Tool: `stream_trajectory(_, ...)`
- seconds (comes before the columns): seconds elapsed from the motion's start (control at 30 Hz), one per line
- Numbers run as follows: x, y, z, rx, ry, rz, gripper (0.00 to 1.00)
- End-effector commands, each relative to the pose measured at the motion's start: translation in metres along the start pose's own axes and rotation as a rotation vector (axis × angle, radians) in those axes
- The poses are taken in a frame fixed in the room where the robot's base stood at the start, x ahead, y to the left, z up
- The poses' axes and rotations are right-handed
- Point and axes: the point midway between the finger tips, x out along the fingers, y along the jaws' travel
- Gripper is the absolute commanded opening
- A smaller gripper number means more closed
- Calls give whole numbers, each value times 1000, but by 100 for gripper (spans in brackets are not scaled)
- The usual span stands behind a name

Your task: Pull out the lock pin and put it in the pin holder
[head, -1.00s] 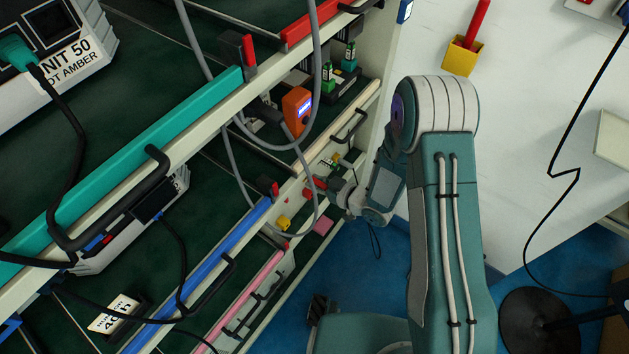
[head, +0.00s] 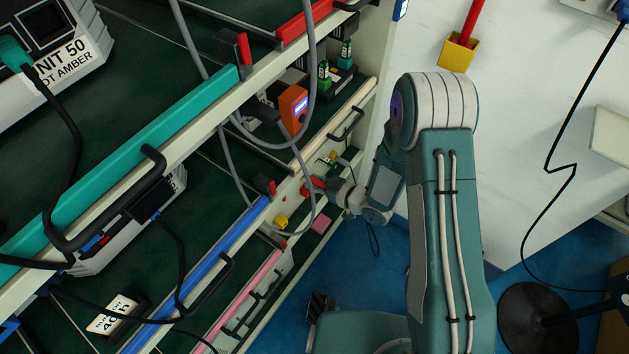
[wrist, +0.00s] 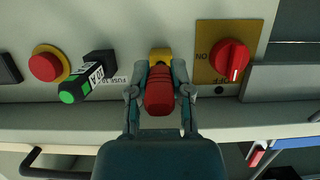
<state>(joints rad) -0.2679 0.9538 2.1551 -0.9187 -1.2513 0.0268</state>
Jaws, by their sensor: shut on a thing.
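In the wrist view a red ribbed grip, which looks like the lock pin (wrist: 160,97), lies between the fingers of my gripper (wrist: 160,92). The fingers are shut on it from both sides. A yellow piece (wrist: 160,57) shows just beyond the red grip, against the pale panel; I cannot tell whether the pin is still seated in it. In the head view my gripper (head: 326,189) is small, at the rack's lower right edge, with red at its tip. No thing is clearly marked as the pin holder.
A red knob (wrist: 231,60) on a yellow ON plate is right of the gripper. A green-tipped fuse holder (wrist: 82,84) and a red button (wrist: 46,66) are left. In the head view, grey cables (head: 236,165) loop near the arm, and a yellow box (head: 457,54) with a red rod is on the wall.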

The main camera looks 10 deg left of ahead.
Motion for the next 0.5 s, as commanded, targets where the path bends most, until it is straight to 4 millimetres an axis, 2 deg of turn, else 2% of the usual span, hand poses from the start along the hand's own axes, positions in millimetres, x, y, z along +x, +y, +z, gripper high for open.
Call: stream_trajectory(0.5, -16, 0, 5, 1, 0, 0, 0)
